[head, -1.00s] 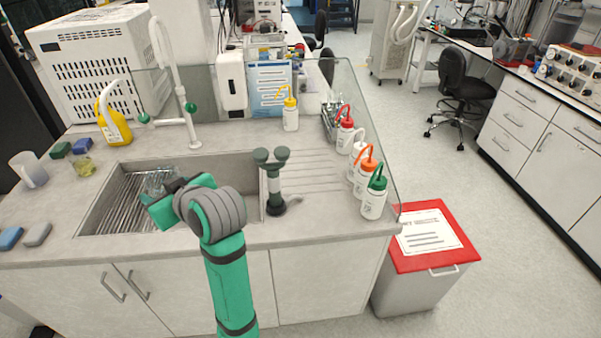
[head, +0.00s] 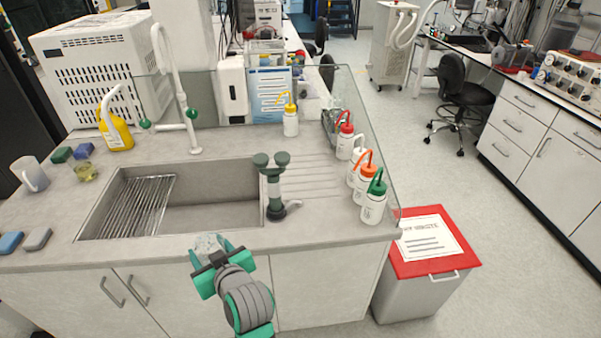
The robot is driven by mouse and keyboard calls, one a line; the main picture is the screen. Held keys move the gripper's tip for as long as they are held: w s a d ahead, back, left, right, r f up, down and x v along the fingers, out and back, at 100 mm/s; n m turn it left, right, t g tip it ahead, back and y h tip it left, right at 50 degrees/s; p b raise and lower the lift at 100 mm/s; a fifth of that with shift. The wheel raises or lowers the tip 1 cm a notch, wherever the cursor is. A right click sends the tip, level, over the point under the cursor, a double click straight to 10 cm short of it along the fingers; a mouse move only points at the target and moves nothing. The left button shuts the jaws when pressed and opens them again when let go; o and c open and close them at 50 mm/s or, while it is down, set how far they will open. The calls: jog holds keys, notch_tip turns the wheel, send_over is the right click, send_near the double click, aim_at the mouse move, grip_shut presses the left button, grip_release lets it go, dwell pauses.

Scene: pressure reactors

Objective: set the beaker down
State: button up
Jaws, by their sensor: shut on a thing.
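A clear glass beaker (head: 207,245) shows just beyond my gripper (head: 211,263), near the front edge of the sink counter. My gripper is shut on the beaker. Its lower part is hidden behind the gripper and wrist, so I cannot tell whether it touches the counter. The grey counter (head: 300,238) has a recessed sink (head: 215,215) with a metal rack (head: 135,207) at its left.
A dark green eyewash fitting (head: 273,185) stands right of the sink. Several wash bottles (head: 373,200) line the right side by a clear screen. Sponges (head: 38,238) lie at left. A red-lidded bin (head: 435,262) stands right of the cabinet.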

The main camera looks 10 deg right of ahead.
jog(key=s+d+f+m+h, duration=0.2)
jog(key=d+f, duration=0.3)
jog(key=f, duration=0.6)
jog(key=s+d+f+m+t+h, duration=0.1)
jog(key=d+f, duration=0.4)
jog(key=f, duration=0.7)
jog(key=s+d+f+m+h, duration=0.2)
jog(key=s+d+f+h, duration=0.1)
jog(key=f, duration=0.9)
jog(key=shift+s+d+m+t, duration=0.3)
jog(key=shift+s+d, duration=0.55)
jog(key=shift+d, duration=0.15)
